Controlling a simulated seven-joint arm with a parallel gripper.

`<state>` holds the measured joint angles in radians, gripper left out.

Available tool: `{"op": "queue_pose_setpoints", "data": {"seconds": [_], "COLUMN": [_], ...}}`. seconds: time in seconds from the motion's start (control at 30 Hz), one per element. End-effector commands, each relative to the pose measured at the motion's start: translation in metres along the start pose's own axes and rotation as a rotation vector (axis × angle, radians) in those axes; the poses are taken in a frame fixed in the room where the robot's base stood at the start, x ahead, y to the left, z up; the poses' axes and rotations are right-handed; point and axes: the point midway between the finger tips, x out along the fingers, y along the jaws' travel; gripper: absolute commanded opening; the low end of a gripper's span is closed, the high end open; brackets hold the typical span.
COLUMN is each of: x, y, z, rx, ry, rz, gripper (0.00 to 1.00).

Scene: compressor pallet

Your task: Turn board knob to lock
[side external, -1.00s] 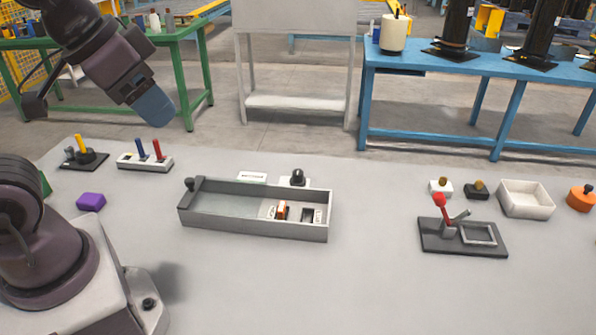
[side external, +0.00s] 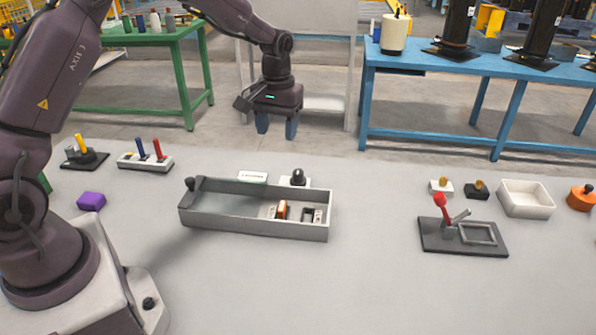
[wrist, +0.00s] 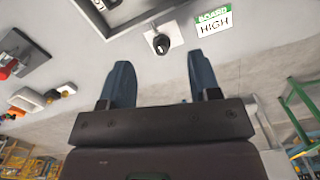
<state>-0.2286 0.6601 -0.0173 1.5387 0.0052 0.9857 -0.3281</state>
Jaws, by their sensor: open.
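The board knob (side external: 298,177) is a small black knob on a white plate, just behind the right part of the grey tray's back wall. It also shows in the wrist view (wrist: 161,43), beyond my fingertips and roughly between them. A small white label (side external: 252,177) stands left of it; in the wrist view the label (wrist: 213,22) has a green band reading BOARD and the word HIGH. My gripper (side external: 277,127) is open and empty, fingers pointing down, raised above the table behind the knob. Its two blue fingers also show in the wrist view (wrist: 160,65). Nothing touches the knob.
The long grey tray (side external: 225,222) holds an orange-and-white part and a dark part. A red-handled lever fixture (side external: 440,205) and a white bin (side external: 527,200) stand right. A purple block (side external: 91,201) and blue-and-red lever base (side external: 145,162) stand left. The front table is clear.

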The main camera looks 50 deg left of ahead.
Motion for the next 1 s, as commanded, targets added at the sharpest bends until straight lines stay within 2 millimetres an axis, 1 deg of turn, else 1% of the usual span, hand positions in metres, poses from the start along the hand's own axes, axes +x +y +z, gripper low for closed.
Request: {"op": "queue_pose_setpoints", "data": {"seconds": [0.03,0.1,0.2,0.27,0.37,0.53,0.63,1.0], "x": [0.021,0.04,0.056,0.055,0.036,0.043,0.055,0.13], "y": [0.0,0.001,0.003,0.006,0.011,0.011,0.011,0.013], "z": [-0.017,-0.036,-0.06,-0.072,-0.088,-0.086,-0.086,-0.089], "rx": [-0.052,-0.121,-0.218,-0.266,-0.343,-0.406,-0.405,-0.402], "ry": [-0.016,-0.022,-0.013,0.007,0.053,0.042,0.041,0.041], "rz": [-0.004,-0.004,0.002,0.011,0.034,0.029,0.029,0.03], "gripper": [0.57,0.57,0.57,0.57,0.57,0.57,0.57,0.57]}}
